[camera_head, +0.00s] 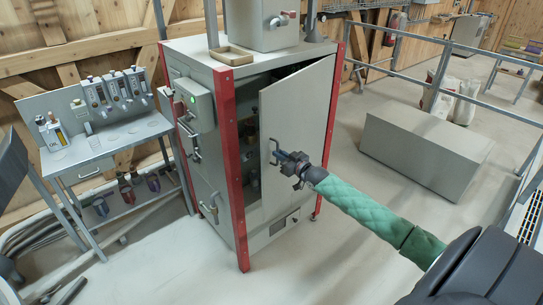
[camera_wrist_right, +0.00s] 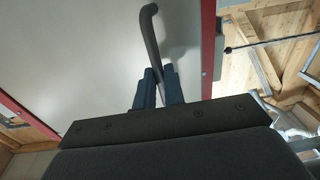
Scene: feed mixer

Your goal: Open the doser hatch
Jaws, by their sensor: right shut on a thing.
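The grey cabinet's front hatch door (camera_head: 298,115) stands partly open, its left edge swung out from the frame. Dark shelves with several small items show in the gap behind it. My right gripper (camera_head: 284,160) is at the door's left part, with the arm reaching in from the lower right. In the right wrist view the blue fingers (camera_wrist_right: 160,90) are shut on a dark bent handle (camera_wrist_right: 152,35) on the pale door panel (camera_wrist_right: 90,50). In the head view the gripper covers most of the handle. My left gripper is not in view.
Red posts (camera_head: 230,165) edge the cabinet. A side table with dispensers (camera_head: 110,95) stands to the left. A grey box (camera_head: 425,150) sits on the floor to the right, with metal railings behind it. The floor in front of the cabinet is clear.

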